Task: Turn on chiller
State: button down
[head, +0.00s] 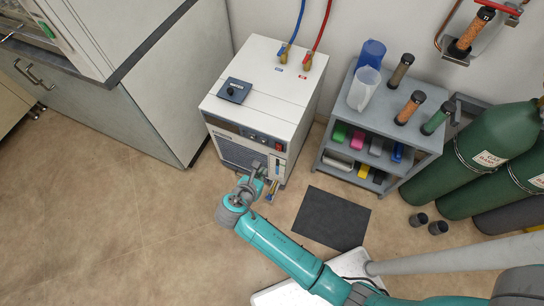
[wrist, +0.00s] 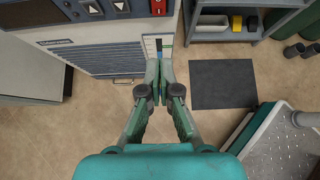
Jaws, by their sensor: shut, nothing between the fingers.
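The chiller (head: 257,105) is a white box on the floor against the wall, with a dark control strip (head: 240,130) along the top of its front. A red switch (head: 278,146) sits at the right end of that strip. In the wrist view the red switch (wrist: 158,7) shows at the top edge, cut off by the frame, with display and arrow buttons (wrist: 92,7) to its left. My gripper (wrist: 159,65) is shut and empty, in front of the chiller's lower right front, below the switch. In the head view my gripper (head: 272,165) partly covers the chiller's front.
A grey shelf cart (head: 335,140) with bottles and coloured boxes stands right of the chiller. Green gas cylinders (head: 490,140) stand further right. A dark mat (head: 331,218) lies on the floor. A grey cabinet (head: 150,120) stands to the left. Blue and red hoses (head: 320,30) rise from the chiller's top.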

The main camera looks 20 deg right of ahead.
aim_at(279, 148)
jog(key=shift+s+a+f, duration=0.1)
jog(key=shift+a+f, duration=0.05)
jog(key=shift+f, duration=0.1)
jog(key=w+d+r+x, duration=0.1)
jog(key=x, duration=1.2)
jog(key=shift+r, duration=0.25)
jog(key=shift+w+d, duration=0.1)
jog(key=shift+d, duration=0.05)
